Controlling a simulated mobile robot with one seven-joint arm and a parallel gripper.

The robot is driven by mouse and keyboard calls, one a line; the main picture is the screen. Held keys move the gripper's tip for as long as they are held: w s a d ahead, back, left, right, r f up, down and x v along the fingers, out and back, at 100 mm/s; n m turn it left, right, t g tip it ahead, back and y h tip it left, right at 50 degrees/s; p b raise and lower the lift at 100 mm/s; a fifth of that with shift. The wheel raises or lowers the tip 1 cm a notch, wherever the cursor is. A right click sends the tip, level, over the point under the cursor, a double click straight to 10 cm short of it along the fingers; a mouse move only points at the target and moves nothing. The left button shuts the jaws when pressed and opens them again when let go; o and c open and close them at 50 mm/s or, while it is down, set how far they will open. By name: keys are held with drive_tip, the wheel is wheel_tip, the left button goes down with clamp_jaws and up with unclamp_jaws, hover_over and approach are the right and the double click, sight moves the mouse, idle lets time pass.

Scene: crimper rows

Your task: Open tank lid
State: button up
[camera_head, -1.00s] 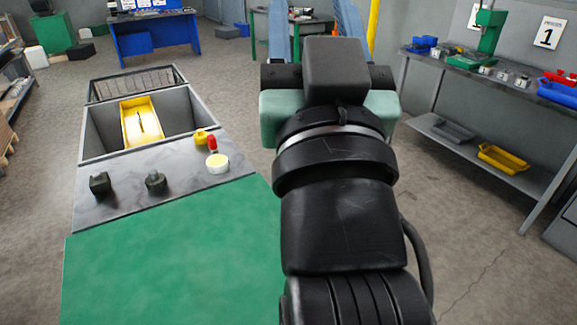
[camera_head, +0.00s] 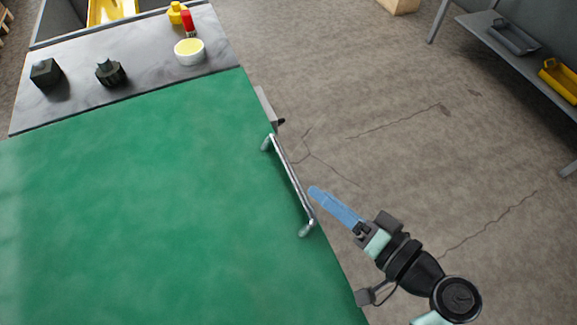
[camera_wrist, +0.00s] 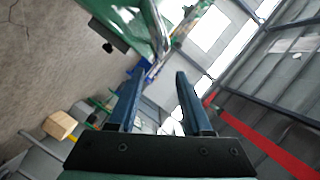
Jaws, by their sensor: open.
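The green tank lid (camera_head: 150,200) is a large flat panel filling the lower left of the head view, and it looks shut. A silver bar handle (camera_head: 290,178) runs along its right edge. My gripper (camera_head: 315,191), with blue fingers, is just right of the handle and points at it. In the wrist view my gripper (camera_wrist: 159,72) is open, its two fingers apart with nothing held. The handle (camera_wrist: 158,28) shows there just ahead of the fingertips, near the gap between them. I cannot tell whether they touch.
Behind the lid is a grey top with two dark knobs (camera_head: 110,72), a white and yellow button (camera_head: 189,51) and a red-tipped yellow part (camera_head: 187,20). A grey shelf (camera_head: 500,62) with trays stands at upper right. The floor right of the tank is clear.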

sight(289, 165)
drive_tip(key=x, duration=1)
drive_tip(key=shift+w+a+f, duration=0.1)
drive_tip(key=shift+w+a, duration=0.05)
drive_tip(key=shift+w, duration=0.2)
clamp_jaws()
idle(0.8)
